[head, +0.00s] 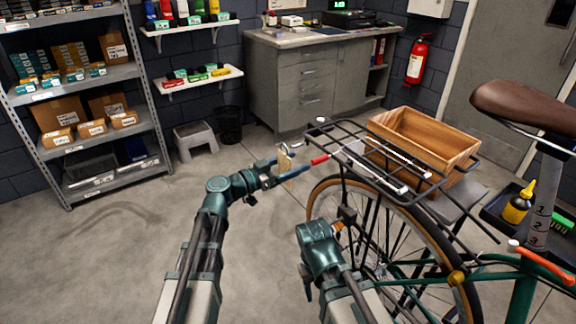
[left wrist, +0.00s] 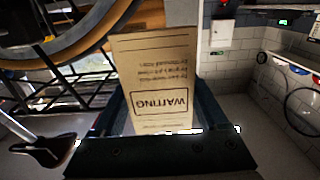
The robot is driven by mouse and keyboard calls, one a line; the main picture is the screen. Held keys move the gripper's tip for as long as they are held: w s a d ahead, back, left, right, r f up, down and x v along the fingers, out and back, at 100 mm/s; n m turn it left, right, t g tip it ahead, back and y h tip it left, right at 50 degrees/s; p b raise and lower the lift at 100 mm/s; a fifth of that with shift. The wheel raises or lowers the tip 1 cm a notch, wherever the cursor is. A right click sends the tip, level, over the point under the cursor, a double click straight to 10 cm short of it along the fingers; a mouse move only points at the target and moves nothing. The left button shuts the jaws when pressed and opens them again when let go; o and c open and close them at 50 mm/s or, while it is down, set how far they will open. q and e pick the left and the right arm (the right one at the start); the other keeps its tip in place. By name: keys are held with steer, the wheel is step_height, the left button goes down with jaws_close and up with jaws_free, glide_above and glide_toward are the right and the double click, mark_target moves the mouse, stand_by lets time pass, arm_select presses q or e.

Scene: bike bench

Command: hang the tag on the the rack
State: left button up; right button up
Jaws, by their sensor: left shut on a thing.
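The tag is a tan card printed "WAITING", with its text upside down in the left wrist view (left wrist: 160,85). In the head view the tag (head: 285,160) is small and partly covered by the fingers. My left gripper (head: 291,165) is shut on it, in the air just left of the rack. The rack (head: 345,140) is a black wire carrier over the bicycle's wheel. A red-tipped piece (head: 320,160) is at its near left edge, close to my left gripper. The tag looks apart from the rack. My right arm is below the rack; its fingers are not clear.
A wooden crate (head: 425,135) sits at the rack's far side. The wheel (head: 400,215) and brown saddle (head: 525,105) are to the right. Shelves (head: 85,105) and a step stool (head: 196,135) stand at the back left. The floor at left is clear.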

arm_select(q)
steer(key=shift+f+b+x, duration=0.25)
steer(key=shift+x, duration=0.85)
steer(key=shift+f+b+x, duration=0.2)
steer(key=shift+f+x, duration=0.05)
steer(key=shift+x, duration=0.85)
steer(key=o, duration=1.2)
steer(key=v, duration=1.3)
steer(key=shift+s+a, duration=0.2)
steer(key=shift+a, duration=0.05)
steer(key=shift+f, duration=0.1)
